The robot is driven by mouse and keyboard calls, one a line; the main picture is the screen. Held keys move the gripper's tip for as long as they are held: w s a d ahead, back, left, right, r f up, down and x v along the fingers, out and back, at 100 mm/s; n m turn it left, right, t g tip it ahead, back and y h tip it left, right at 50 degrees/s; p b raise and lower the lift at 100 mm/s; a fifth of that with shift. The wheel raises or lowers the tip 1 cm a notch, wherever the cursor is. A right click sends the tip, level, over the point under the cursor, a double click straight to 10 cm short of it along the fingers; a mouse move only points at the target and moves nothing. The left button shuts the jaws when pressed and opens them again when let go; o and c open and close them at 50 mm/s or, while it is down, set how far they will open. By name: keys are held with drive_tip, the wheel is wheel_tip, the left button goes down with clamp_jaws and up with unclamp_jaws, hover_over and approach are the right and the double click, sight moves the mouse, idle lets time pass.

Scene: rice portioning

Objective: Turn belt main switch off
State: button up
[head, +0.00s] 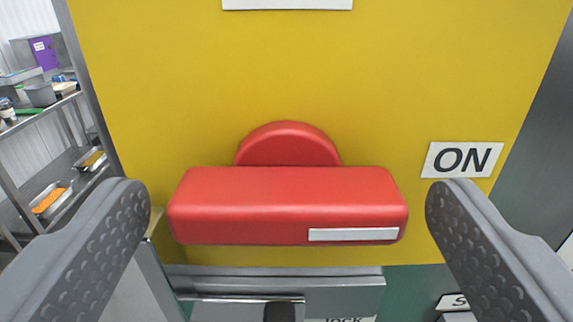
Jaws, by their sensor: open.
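The belt main switch is a red handle (270,200) lying horizontally on a yellow panel (400,80), with a round red hub (288,146) behind it. A white stripe (353,234) marks the right end of its front face. An "ON" label (462,159) is on the panel to the right of the handle. My gripper (287,215) is open, with one grey finger at the left of the handle and one at the right. Gaps show between both fingers and the handle ends. The gripper is empty.
A white plate (287,4) is cut off at the top. Below the panel are a grey metal part (275,285) and a partly hidden "lock" label (345,319). Shelves with trays (50,198) stand far left. A dark grey surface (545,150) borders the panel on the right.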

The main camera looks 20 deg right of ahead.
drive_tip(key=shift+w+d+f, duration=0.1)
drive_tip(key=shift+w, duration=0.3)
drive_tip(key=c, duration=1)
